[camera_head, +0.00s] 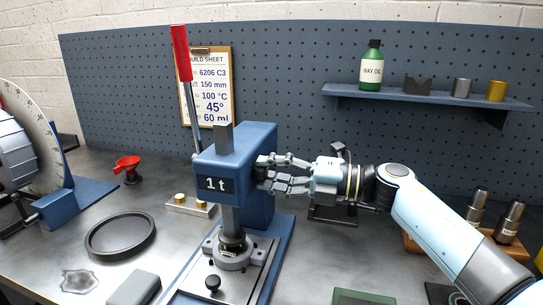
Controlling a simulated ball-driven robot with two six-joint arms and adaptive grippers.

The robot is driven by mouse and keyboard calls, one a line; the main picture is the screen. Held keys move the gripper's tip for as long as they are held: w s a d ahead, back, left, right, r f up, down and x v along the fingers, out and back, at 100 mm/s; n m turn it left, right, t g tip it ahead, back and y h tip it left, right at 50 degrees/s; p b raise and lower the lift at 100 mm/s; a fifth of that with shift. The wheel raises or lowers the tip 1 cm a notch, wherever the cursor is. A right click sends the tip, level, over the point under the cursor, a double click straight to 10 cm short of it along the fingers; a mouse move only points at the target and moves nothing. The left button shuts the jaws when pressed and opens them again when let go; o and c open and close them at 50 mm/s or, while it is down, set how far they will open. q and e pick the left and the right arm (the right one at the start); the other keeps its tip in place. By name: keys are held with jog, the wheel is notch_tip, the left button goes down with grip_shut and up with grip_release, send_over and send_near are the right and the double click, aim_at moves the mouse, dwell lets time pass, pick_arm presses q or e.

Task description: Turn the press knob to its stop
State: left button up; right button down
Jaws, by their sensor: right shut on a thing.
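The blue arbor press (258,145), marked "1 t", stands in the middle of the bench with its red-handled lever (181,55) raised up to the left. A dark press knob (260,172) sits on the right side of the press head, mostly hidden by my fingers. My right gripper (268,174) reaches in from the right and is shut on this knob. How far the knob is turned cannot be told. My left gripper is not in view.
A shelf (430,97) with bottle and cups hangs behind. A wooden block with metal bottles (509,222) stands right. A small black knob (213,283) is on the press base.

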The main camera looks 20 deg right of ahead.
jog(key=m+p, duration=0.3)
jog(key=m, duration=0.1)
jog(key=shift+r, duration=0.1)
jog(key=shift+m+p, duration=0.7)
jog(key=shift+p, duration=0.05)
jog(key=shift+f, duration=0.2)
jog(key=c, duration=0.9)
grip_release()
jog(key=shift+c, duration=0.2)
jog(key=shift+d, duration=0.1)
jog(key=v, duration=1.2)
